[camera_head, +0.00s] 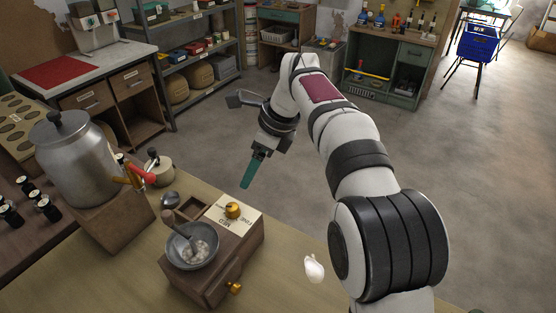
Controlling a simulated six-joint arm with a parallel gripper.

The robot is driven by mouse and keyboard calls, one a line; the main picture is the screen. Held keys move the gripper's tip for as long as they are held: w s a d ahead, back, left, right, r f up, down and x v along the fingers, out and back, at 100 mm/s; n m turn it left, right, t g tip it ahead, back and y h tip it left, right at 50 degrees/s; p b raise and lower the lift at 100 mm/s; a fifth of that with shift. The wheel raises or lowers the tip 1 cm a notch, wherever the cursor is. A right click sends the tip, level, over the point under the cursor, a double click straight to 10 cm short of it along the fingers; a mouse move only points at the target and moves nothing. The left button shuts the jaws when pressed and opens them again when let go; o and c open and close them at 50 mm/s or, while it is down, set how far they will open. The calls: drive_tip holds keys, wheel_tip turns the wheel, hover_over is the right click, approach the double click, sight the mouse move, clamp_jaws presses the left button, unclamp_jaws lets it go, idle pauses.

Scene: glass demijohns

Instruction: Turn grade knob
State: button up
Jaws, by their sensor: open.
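A wooden hand grinder (220,281) stands on the table, with a grey metal hopper bowl (193,250) on it holding pale contents. On its top is a cream label plate (240,222) with grade lettering, seen upside down, "MED" legible. The brass grade knob (233,209) sits upright on this plate. A second brass knob (234,287) is on the grinder's front face. My gripper (249,172), with green fingers, is above and behind the grinder, clear of the knob. It is open and empty; its fingers overlap in this view, so the gap does not show.
Left are a metal urn (77,160) with a red-handled tap (138,176) and a small lidded jar (158,172). A white crumpled thing (314,268) lies right of the grinder. Table (125,288) is clear at front left.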

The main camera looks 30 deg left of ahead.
sight(232, 207)
drive_tip(key=x, duration=1.6)
drive_tip(key=shift+a+r, duration=0.15)
clamp_jaws()
